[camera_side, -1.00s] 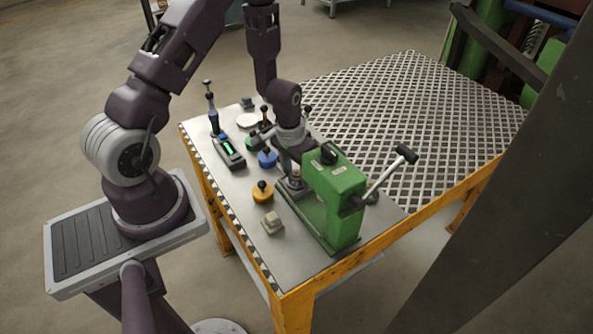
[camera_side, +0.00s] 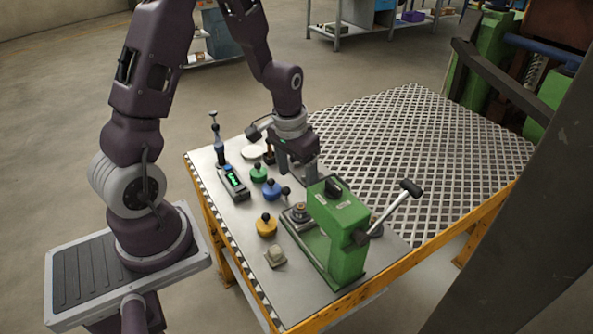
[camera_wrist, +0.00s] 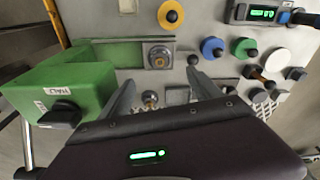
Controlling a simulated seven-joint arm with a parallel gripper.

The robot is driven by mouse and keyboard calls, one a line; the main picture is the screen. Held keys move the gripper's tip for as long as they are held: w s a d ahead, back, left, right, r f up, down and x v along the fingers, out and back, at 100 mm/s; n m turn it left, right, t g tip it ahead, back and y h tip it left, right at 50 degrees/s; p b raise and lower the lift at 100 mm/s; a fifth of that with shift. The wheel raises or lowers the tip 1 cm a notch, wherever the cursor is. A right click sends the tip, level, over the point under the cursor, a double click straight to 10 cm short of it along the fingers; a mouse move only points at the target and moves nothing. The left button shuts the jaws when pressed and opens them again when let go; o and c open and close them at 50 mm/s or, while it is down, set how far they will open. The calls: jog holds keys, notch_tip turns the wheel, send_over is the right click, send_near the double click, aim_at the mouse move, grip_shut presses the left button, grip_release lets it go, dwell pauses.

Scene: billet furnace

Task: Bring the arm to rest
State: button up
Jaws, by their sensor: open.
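My gripper (camera_side: 297,170) is open, its fingers pointing down over the metal-topped table (camera_side: 235,218), just behind the green press (camera_side: 343,240). In the wrist view my gripper (camera_wrist: 160,90) shows both fingers spread with nothing held between them. The press has a lever with a black grip (camera_side: 410,188) sticking out to the right. A small round brass-topped piece (camera_side: 299,209) sits at the press's left side, apart from my fingers. It also shows in the wrist view (camera_wrist: 159,57), beyond the fingertips.
Yellow (camera_side: 266,226), blue (camera_side: 271,190) and green (camera_side: 258,173) knobbed discs stand left of the press. A meter with a green display (camera_side: 234,181), a pale block (camera_side: 275,256) and a white disc (camera_side: 252,153) lie near them. The grating (camera_side: 430,150) at right is clear.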

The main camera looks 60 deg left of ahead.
jog(key=shift+s+r, duration=0.1)
jog(key=shift+r, duration=0.5)
jog(key=s+d+r+m+t, duration=0.1)
jog(key=s+d+r, duration=0.2)
jog(key=r, duration=0.4)
jog(key=s+d+r+t, duration=0.1)
jog(key=s+d+r, duration=0.15)
jog(key=r, duration=0.45)
jog(key=s+d+r+t, duration=0.1)
jog(key=s+d+r, duration=0.1)
jog(key=s, duration=0.3)
jog(key=s+d+r+m+t, duration=0.1)
jog(key=s+d+r, duration=0.2)
jog(key=s, duration=0.3)
jog(key=shift+s+r, duration=0.2)
jog(key=shift+r, duration=0.2)
